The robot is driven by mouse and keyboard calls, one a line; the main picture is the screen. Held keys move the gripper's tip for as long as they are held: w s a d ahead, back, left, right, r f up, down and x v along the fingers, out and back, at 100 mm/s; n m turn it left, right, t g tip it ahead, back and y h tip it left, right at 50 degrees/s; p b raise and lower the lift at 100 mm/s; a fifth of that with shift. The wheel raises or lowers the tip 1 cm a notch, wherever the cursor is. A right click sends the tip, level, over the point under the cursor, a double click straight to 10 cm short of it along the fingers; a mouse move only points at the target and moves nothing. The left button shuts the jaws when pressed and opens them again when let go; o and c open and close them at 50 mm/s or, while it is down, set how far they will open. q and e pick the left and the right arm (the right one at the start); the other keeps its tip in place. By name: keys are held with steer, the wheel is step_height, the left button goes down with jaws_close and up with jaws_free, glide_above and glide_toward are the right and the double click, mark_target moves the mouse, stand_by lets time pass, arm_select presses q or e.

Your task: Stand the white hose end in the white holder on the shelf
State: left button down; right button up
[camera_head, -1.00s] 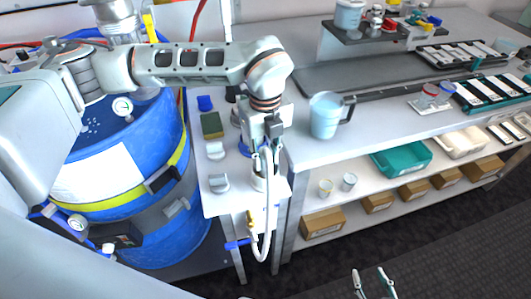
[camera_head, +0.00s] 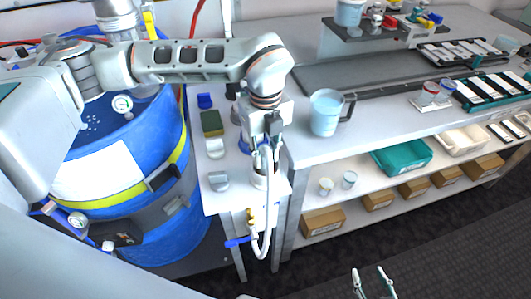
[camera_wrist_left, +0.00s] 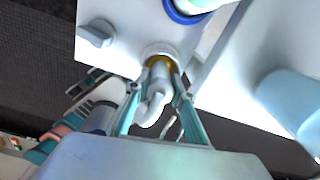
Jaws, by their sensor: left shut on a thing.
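My left gripper (camera_head: 264,148) is shut on the white hose end (camera_wrist_left: 160,76) above the small white shelf (camera_head: 226,201) beside the drum. In the left wrist view the fingers (camera_wrist_left: 158,100) sit on both sides of the hose end. Its brass-coloured part (camera_wrist_left: 159,60) is at the mouth of the round white holder (camera_wrist_left: 147,50); I cannot tell how deep it sits. The white hose (camera_head: 266,235) loops down in front of the shelf edge. The holder is mostly hidden in the head view. My right gripper (camera_head: 373,284) is open and empty at the bottom.
A blue drum (camera_head: 120,225) stands left of the shelf. A green-and-yellow sponge (camera_head: 211,123) and grey-white knobs (camera_head: 218,181) stand on the shelf's left side. A jug (camera_head: 325,112) stands on the workbench to the right. A blue-handled valve (camera_head: 238,242) hangs below the shelf edge.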

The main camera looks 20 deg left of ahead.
mark_target(265, 148)
arm_select(q)
steer(key=shift+f+b, duration=0.45)
steer(key=shift+f, duration=0.1)
stand_by(0.8)
steer(key=c, duration=2)
jaws_free()
steer(key=shift+r+p, duration=1.1)
steer(key=shift+r, duration=1)
steer(key=shift+r+p, duration=0.55)
steer(key=shift+r, duration=0.6)
steer(key=shift+r+p, duration=0.9)
steer(key=shift+r, duration=1.35)
